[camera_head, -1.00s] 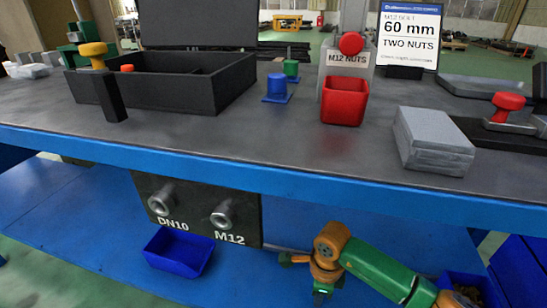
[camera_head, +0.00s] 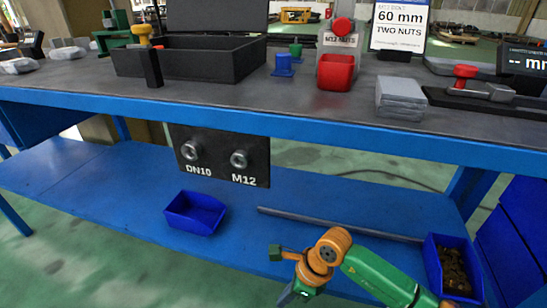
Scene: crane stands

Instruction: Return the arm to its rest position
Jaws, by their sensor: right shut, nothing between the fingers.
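My right arm (camera_head: 385,275), green with orange joints, comes in from the lower right. Its gripper (camera_head: 288,296) hangs low in front of the bench's lower shelf, with its tip near the bottom edge of the view. It is shut and holds nothing. It is apart from the workbench (camera_head: 300,127) and from the things on it. My left gripper is not in view.
A blue bin (camera_head: 195,213) sits on the lower shelf (camera_head: 90,190), left of the gripper. A bin of brown parts (camera_head: 452,270) is at right. A grey rod (camera_head: 340,225) lies behind the arm. A black DN10/M12 panel (camera_head: 222,156) hangs below the benchtop.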

